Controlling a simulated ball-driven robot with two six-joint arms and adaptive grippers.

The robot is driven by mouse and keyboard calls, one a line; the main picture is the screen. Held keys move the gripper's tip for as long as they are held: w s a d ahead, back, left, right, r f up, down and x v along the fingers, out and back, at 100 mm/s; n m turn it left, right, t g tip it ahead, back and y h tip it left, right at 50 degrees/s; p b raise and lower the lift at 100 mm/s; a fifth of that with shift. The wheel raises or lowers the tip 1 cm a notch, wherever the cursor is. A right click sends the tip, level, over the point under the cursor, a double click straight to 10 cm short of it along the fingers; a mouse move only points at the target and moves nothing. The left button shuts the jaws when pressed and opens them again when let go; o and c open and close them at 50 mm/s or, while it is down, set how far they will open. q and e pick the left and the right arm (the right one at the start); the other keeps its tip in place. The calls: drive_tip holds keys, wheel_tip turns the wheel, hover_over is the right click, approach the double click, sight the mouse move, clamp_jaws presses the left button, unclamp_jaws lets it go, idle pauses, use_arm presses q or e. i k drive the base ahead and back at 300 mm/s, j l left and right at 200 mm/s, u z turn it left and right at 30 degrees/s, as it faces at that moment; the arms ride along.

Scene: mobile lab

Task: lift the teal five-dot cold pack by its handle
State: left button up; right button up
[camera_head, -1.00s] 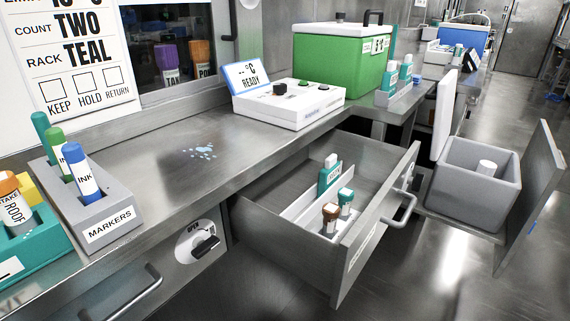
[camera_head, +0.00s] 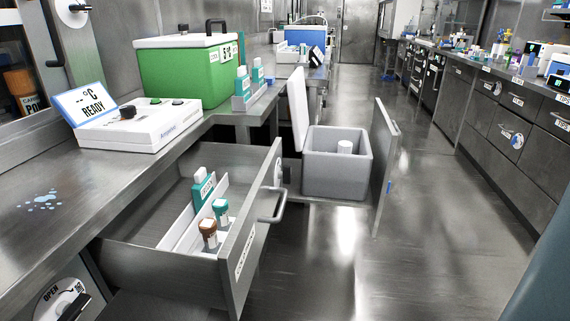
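Several teal items are in view, and I cannot make out five dots on any of them. A teal block with a white top (camera_head: 203,185) stands upright in the open drawer (camera_head: 145,262), behind two small capped vials. Two teal upright packs, a nearer one (camera_head: 242,81) and a farther one (camera_head: 257,71), stand in a grey rack (camera_head: 252,97) on the counter, beside the green cooler. Their handles are too small to tell. Neither of my grippers is in view.
The drawer juts into the aisle. Beyond it, an open grey box (camera_head: 335,177) holds a white cylinder (camera_head: 344,147), with an open cupboard door (camera_head: 384,160) at its right. A white console (camera_head: 137,124) and green cooler (camera_head: 185,75) stand on the counter. The aisle floor (camera_head: 420,240) is clear.

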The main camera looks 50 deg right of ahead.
sight(202, 188)
drive_tip(key=z, duration=1.45)
drive_tip(key=k, duration=0.2)
drive_tip(key=i+l+u, duration=0.1)
drive_tip(key=l, duration=0.2)
drive_tip(key=i+l+u, duration=0.15)
drive_tip(key=l, duration=0.15)
drive_tip(key=i+l+u, duration=0.1)
drive_tip(key=l, duration=0.25)
